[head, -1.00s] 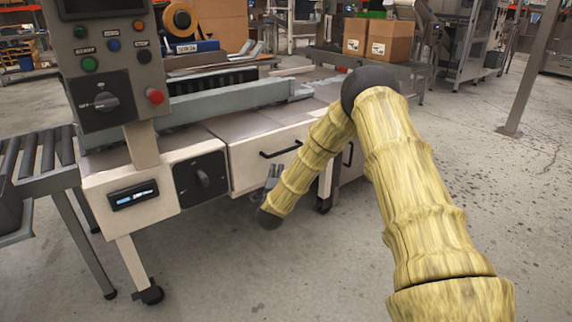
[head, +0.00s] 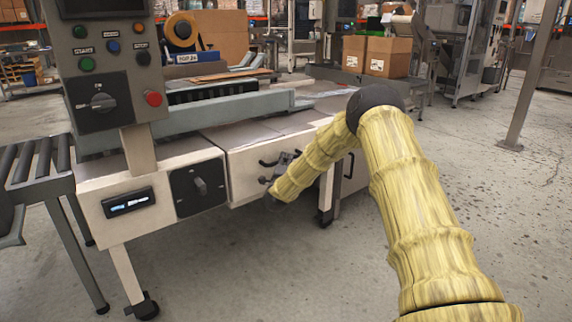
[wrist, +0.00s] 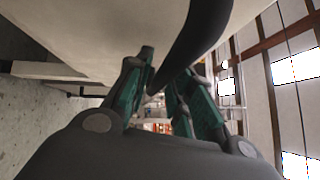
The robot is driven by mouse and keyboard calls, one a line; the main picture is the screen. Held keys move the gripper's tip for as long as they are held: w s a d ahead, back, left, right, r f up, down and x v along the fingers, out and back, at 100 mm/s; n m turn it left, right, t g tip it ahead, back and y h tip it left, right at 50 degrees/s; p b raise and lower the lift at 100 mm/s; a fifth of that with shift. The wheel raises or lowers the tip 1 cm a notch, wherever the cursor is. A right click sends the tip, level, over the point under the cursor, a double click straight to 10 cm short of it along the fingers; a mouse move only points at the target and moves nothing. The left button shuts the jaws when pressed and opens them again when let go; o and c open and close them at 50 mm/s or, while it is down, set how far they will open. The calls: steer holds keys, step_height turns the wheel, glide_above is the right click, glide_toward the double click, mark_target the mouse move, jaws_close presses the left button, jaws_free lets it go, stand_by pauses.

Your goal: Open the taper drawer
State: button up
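The taper drawer (head: 238,176) is a pale front panel in the machine's side, to the right of the panel with the rotary switch. It looks closed. Its black bar handle (head: 267,163) is partly hidden behind my gripper (head: 276,170). In the wrist view the handle (wrist: 190,42) runs close in front, down between the green-padded fingers of my gripper (wrist: 166,88). The fingers stand apart, with a gap beside the bar. I cannot tell whether either finger touches it. The pale drawer front (wrist: 100,35) fills the upper left there.
The control box (head: 105,70) and rotary switch panel (head: 198,185) are left of the drawer. A roller conveyor (head: 35,165) stands at far left. The floor in front is clear.

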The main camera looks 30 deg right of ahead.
steer(key=shift+w+d, duration=0.4)
steer(key=shift+w, duration=0.05)
jaws_close()
